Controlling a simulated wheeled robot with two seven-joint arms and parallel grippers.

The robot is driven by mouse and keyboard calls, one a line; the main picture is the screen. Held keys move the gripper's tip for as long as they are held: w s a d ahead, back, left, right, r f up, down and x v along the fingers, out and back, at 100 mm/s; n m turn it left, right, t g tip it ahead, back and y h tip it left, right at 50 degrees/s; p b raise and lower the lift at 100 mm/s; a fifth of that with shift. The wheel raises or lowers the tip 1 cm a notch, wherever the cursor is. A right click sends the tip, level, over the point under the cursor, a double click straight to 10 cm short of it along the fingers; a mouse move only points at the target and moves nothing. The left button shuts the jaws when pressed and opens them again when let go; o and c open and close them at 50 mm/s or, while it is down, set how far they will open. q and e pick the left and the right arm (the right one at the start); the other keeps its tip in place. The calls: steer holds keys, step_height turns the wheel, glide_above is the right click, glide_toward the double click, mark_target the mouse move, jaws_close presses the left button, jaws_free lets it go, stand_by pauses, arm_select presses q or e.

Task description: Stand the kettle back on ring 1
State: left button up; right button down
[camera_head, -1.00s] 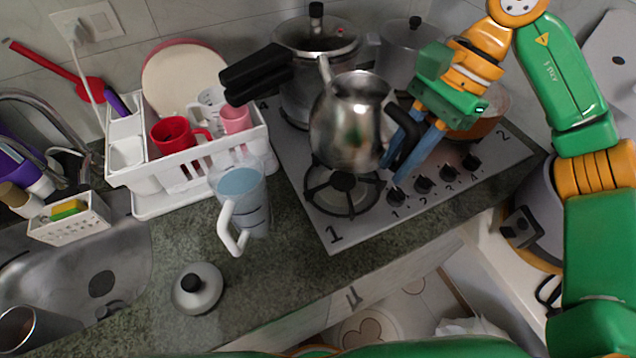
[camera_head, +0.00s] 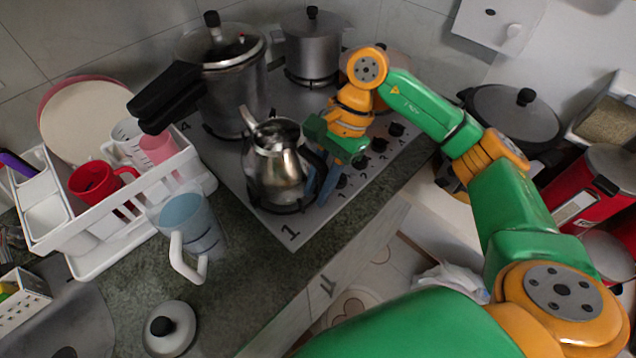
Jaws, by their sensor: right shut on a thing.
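The shiny steel kettle (camera_head: 275,170) is upright over ring 1 (camera_head: 292,208), at the front left corner of the hob near the printed "1". Its body hides most of the ring; only part of the black grate shows around its base. I cannot tell whether the base touches the grate. My right gripper (camera_head: 322,182) has its blue fingers at the black handle on the kettle's right side and is shut on it. The handle is partly hidden by the gripper. My left gripper is not in view.
A pressure cooker (camera_head: 222,85) stands close behind the kettle, its black handle pointing left. A grey pot (camera_head: 312,48) is at the back.

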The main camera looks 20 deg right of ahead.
steer(key=shift+f+b, duration=0.55)
steer(key=shift+b, duration=0.05)
steer(key=c, duration=0.7)
jaws_free()
steer(key=shift+r, duration=0.25)
steer(key=shift+r+p, duration=0.65)
steer(key=shift+p, duration=0.35)
steer(key=v, duration=1.1)
steer(key=shift+d+r, duration=0.2)
steer(key=shift+r, duration=0.05)
